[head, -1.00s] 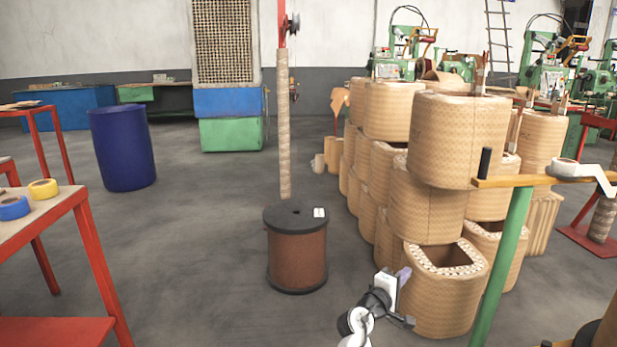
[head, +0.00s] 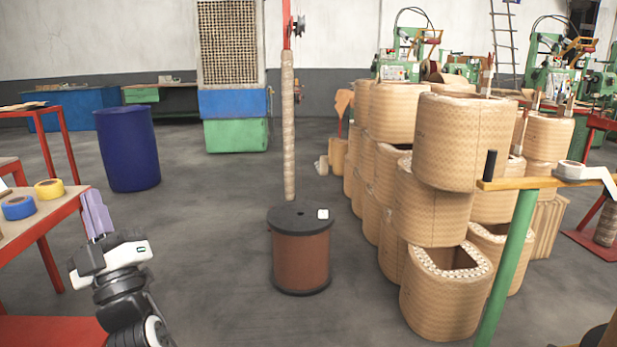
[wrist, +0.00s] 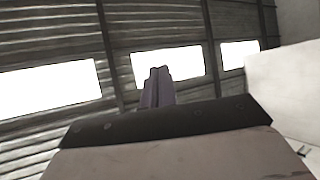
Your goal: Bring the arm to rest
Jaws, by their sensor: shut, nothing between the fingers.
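My gripper (head: 97,212) is at the lower left of the head view, on my raised arm. Its purple-grey fingers point up and are shut with nothing between them. It appears beside the right edge of the red-legged table (head: 50,222); I cannot tell how near it is. In the wrist view the closed fingers (wrist: 157,88) show in the middle, pointing up toward bright windows (wrist: 167,66) and a ribbed wall or roof.
A copper-coloured spool (head: 301,255) stands on the floor in the middle. Stacked coils (head: 440,230) fill the right, behind a green post (head: 508,262). A blue barrel (head: 127,150) stands back left. Tape rolls (head: 19,208) lie on the left table. Floor between table and spool is open.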

